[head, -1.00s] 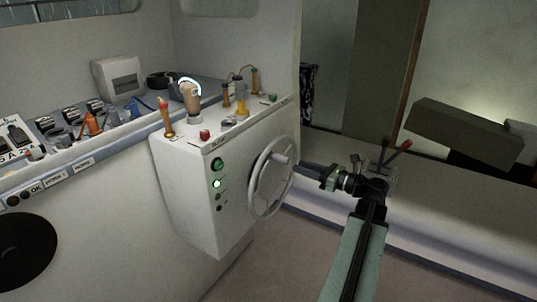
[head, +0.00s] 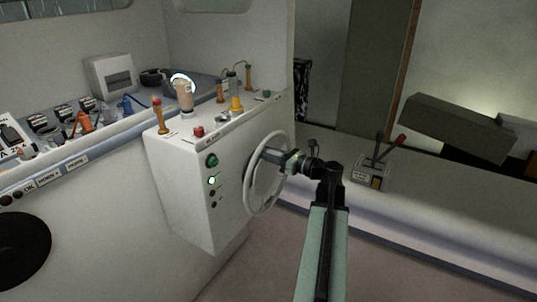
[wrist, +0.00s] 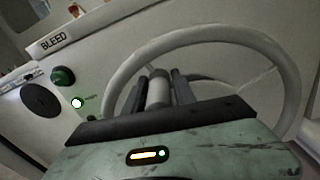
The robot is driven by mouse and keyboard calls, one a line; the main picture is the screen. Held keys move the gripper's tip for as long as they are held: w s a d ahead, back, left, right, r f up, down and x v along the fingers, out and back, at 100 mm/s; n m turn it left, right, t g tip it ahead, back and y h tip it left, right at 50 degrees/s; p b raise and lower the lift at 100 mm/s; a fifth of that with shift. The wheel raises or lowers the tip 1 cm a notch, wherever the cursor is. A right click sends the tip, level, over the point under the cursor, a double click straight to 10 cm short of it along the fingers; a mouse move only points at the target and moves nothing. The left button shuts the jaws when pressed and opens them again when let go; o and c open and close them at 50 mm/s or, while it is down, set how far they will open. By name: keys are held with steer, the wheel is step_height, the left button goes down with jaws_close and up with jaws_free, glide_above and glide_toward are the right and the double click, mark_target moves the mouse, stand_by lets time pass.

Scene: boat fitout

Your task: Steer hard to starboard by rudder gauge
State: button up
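The pale steering wheel (head: 249,199) stands on the side of a white console (head: 180,190). My gripper (head: 268,157) is at the wheel's upper part, in front of its face. I cannot make out a readable rudder gauge in either view.
A green button (head: 211,160) and a lit green lamp (head: 212,181) are on the console's side. Red and yellow fittings stand on its top. A lever box (head: 369,173) with a red-tipped lever sits on the bench at right. A shelf of small fittings runs left.

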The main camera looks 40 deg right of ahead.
jaws_close()
stand_by(1.3)
